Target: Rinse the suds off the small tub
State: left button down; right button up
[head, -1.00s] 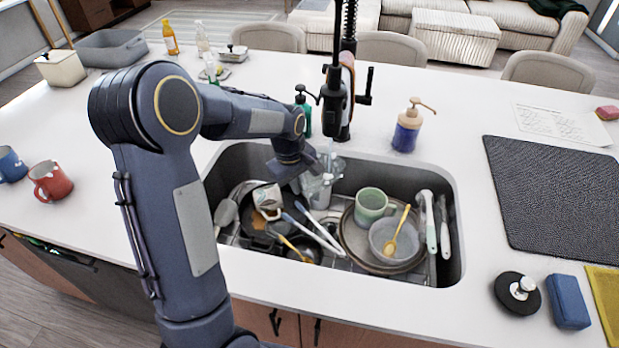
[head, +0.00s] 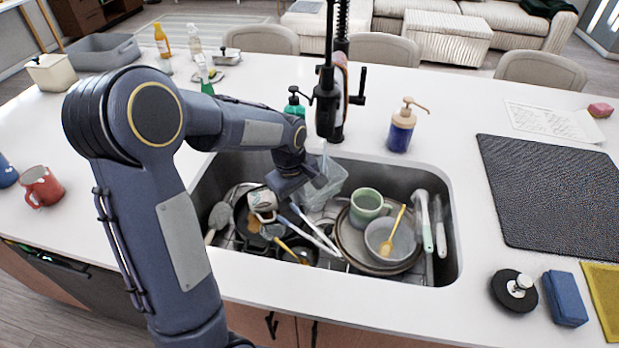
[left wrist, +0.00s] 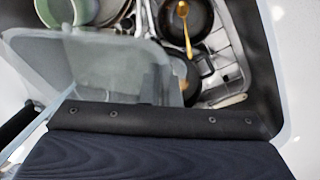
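The small tub (head: 330,181) is clear, see-through plastic, at the back of the sink below the black faucet (head: 328,95). My left gripper (head: 316,180) reaches over the sink's back left part and appears shut on the tub's wall. In the left wrist view the tub (left wrist: 115,70) fills the left middle, tilted, right at the gripper's dark edge; the fingertips themselves are hidden. I cannot make out suds on it, nor clear running water. My right gripper is in neither view.
The sink (head: 448,225) holds a green mug (head: 367,206), a grey bowl (head: 379,236) on plates, pans, a white mug and several utensils. Soap bottles stand behind it. A dark drying mat (head: 555,190) lies clear at the right.

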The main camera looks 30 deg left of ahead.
pick_arm(q)
jog(key=s, duration=0.1)
jog(key=s+d, duration=0.2)
jog(key=shift+s+d, duration=0.25)
jog(key=shift+s, duration=0.1)
jog(key=shift+r, duration=0.1)
dwell(1.2)
jog(key=s+d+r+p, duration=0.2)
jog(key=s+d+r, duration=0.1)
jog(key=s+r, duration=0.1)
dwell(0.4)
jog(key=shift+f, duration=0.1)
